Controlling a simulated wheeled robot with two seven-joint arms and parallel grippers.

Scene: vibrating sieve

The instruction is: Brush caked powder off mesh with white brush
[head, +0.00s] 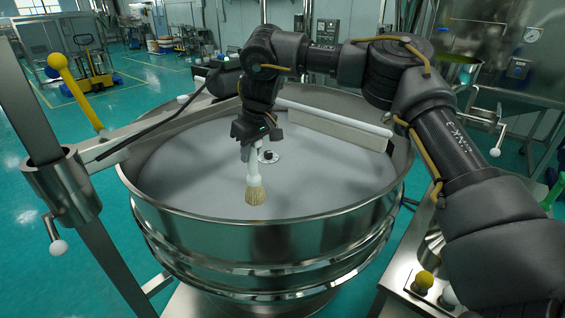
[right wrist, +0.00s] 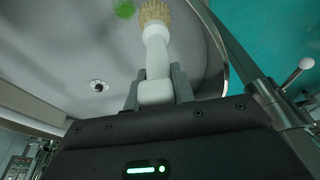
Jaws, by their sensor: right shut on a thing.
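My right gripper (head: 250,142) is shut on the white handle of the brush (head: 254,168), which hangs bristles down over the round sieve. In the right wrist view the brush (right wrist: 155,50) runs up from between the fingers (right wrist: 157,92), its tan bristles at the top edge. The grey mesh (head: 190,165) fills the sieve inside a steel rim. A green speckled patch of powder (right wrist: 124,9) lies on the mesh beside the bristles in the wrist view; I cannot make it out in the head view. Whether the bristles touch the mesh is unclear. My left gripper is out of view.
A round hub (head: 268,157) sits at the mesh's middle. A long white-topped bar (head: 335,127) crosses the back of the sieve. A post with a clamp (head: 60,185) and a yellow-knobbed lever (head: 75,92) stands at left. The mesh's left side is clear.

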